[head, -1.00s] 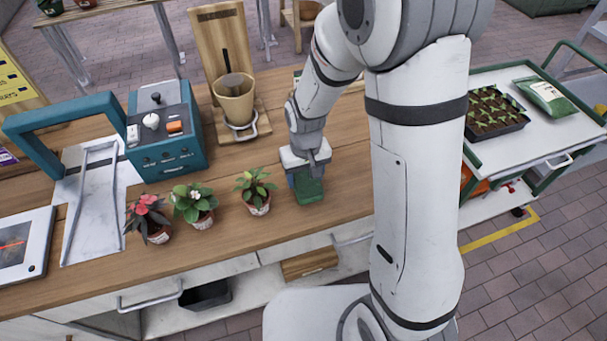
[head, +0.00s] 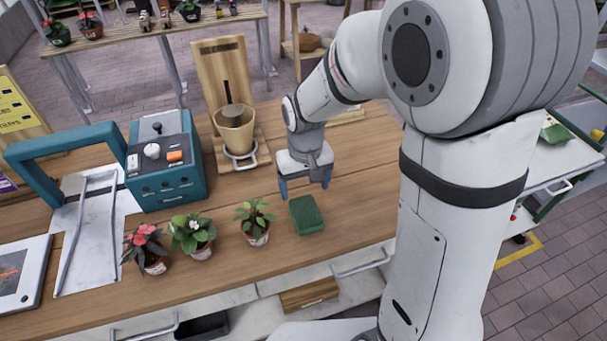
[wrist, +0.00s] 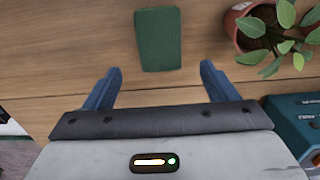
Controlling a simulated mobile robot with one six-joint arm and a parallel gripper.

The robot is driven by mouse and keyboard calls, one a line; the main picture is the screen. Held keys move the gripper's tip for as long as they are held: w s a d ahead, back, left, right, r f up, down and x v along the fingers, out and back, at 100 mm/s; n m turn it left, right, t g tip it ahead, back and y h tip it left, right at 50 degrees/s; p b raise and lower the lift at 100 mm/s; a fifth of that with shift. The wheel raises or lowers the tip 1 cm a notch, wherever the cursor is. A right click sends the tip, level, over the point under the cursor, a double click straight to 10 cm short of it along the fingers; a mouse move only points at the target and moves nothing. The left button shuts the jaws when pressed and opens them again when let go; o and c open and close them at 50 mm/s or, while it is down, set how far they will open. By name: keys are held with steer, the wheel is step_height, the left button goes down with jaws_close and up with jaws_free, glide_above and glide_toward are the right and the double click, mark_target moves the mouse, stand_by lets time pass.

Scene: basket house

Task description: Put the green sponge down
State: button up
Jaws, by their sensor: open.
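The green sponge (head: 307,214) lies flat on the wooden counter (head: 345,225), right of the small potted plants. It also shows in the wrist view (wrist: 158,40), beyond my fingertips and roughly centred between them. My gripper (head: 305,192) is open and empty, with its blue fingers just behind and above the sponge in the head view. In the wrist view, the two blue fingers (wrist: 159,75) are spread wide, with bare wood between them. The sponge is apart from both fingers.
Three potted plants (head: 256,222) stand in a row left of the sponge. A teal machine (head: 163,165) and a wooden stand with a tan pot (head: 235,130) are farther back. The counter's front edge is near the sponge, and the wood to its right is clear.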

steer(key=s+d+r+m+t, duration=0.3)
steer(key=s+d+r, duration=0.9)
steer(key=s, duration=0.1)
steer(key=shift+s+d, duration=0.15)
steer(key=shift+s, duration=0.2)
steer(key=shift+r, duration=0.15)
steer(key=shift+c, duration=0.3)
stand_by(0.7)
